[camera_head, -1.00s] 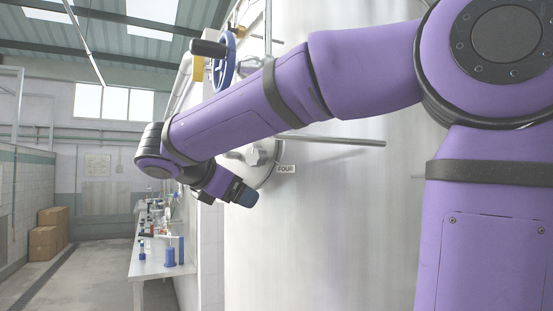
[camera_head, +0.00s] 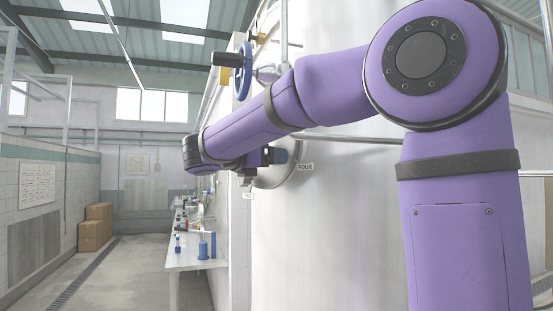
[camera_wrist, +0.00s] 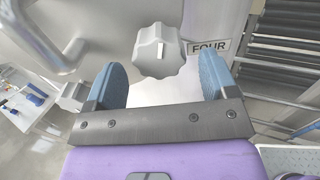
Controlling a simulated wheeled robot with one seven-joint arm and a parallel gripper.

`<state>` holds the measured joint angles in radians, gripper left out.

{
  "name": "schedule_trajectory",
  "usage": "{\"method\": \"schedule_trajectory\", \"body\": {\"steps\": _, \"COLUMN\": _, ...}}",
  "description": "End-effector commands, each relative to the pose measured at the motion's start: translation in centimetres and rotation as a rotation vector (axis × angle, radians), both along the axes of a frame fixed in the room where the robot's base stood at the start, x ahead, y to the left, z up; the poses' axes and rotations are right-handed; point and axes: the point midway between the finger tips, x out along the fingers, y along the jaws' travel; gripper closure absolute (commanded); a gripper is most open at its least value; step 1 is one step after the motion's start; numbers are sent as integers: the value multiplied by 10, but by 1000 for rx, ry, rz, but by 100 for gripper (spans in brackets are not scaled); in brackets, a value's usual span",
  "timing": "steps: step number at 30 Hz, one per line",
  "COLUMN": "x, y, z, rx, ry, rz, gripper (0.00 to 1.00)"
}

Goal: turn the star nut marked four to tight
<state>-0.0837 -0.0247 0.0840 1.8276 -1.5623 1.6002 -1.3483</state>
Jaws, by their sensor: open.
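The star nut (camera_wrist: 158,50) is a pale grey lobed knob with a light line on its face. It shows in the wrist view at upper middle, beside the FOUR label (camera_wrist: 209,48). My gripper (camera_wrist: 162,82) is open, with blue finger pads to the left and right. The nut lies ahead of and between the pads, and no contact shows. In the head view my gripper (camera_head: 287,151) is at the round hatch (camera_head: 272,178) on the tank, left of the FOUR label (camera_head: 306,167). The nut is hidden there behind my arm.
The large steel tank (camera_head: 330,220) fills the middle. A blue handwheel (camera_head: 240,84) is above my forearm, and a metal bar (camera_head: 350,139) runs across the tank. A bench (camera_head: 190,256) with bottles stands at left.

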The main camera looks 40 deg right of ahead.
Motion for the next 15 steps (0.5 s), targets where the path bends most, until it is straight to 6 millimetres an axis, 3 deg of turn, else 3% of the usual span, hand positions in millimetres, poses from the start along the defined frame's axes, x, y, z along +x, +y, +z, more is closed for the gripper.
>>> {"method": "schedule_trajectory", "body": {"steps": 6, "x": 3, "y": -23, "z": 0, "rx": 0, "ry": 0, "rz": -1, "gripper": 21}}
{"method": "schedule_trajectory", "body": {"steps": 15, "x": 4, "y": -29, "z": 0, "rx": 0, "ry": 0, "rz": 1, "gripper": 21}}
